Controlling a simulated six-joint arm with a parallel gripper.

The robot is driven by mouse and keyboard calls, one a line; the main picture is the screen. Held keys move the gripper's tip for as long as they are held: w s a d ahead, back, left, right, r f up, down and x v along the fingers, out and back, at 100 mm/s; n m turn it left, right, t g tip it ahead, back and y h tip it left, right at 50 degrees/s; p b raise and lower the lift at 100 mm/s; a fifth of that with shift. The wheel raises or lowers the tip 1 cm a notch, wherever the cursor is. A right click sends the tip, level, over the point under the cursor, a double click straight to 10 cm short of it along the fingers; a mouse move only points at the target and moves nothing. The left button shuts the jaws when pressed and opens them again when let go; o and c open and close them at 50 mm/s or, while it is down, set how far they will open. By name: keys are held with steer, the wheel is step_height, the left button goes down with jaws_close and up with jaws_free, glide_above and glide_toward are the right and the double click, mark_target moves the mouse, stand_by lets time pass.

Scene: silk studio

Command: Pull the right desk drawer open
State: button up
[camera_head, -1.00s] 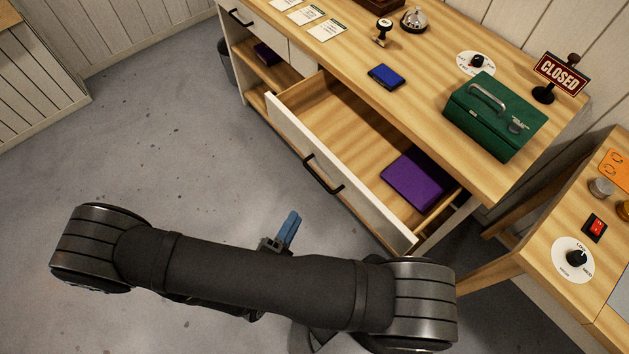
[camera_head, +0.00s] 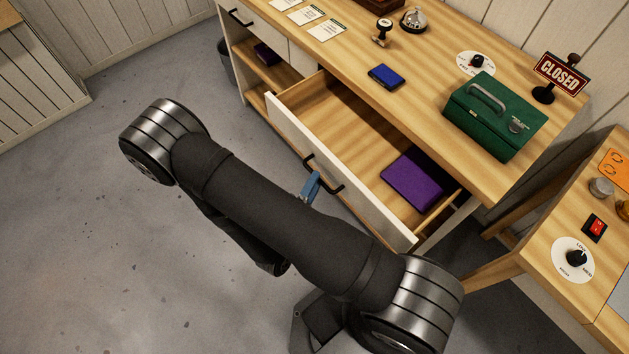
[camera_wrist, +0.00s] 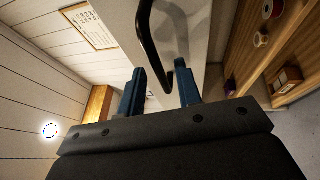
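The right desk drawer (camera_head: 290,125) stands pulled well out from the desk, with its inside showing. Its black bar handle (camera_head: 325,176) is on the white front. My gripper (camera_head: 311,186) is right by this handle, with its blue fingers partly hidden behind my arm. In the wrist view my gripper (camera_wrist: 160,90) is open, its two blue fingers apart. The lower part of the black handle (camera_wrist: 146,30) reaches into the gap between them, in front of the white drawer front (camera_wrist: 193,35). I cannot tell whether a finger touches it.
A purple book (camera_head: 414,180) lies in the drawer. The desktop holds a green cash box (camera_head: 490,120), a blue pad (camera_head: 386,76) and a closed sign (camera_head: 560,72). A side table (camera_head: 545,245) stands at right. The floor at left is clear.

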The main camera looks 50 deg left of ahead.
steer(key=shift+w+a, duration=0.1)
steer(key=shift+w, duration=0.15)
jaws_close()
steer(key=shift+s, duration=0.1)
steer(key=s, duration=0.3)
steer(key=shift+s, duration=0.15)
stand_by(0.3)
jaws_free()
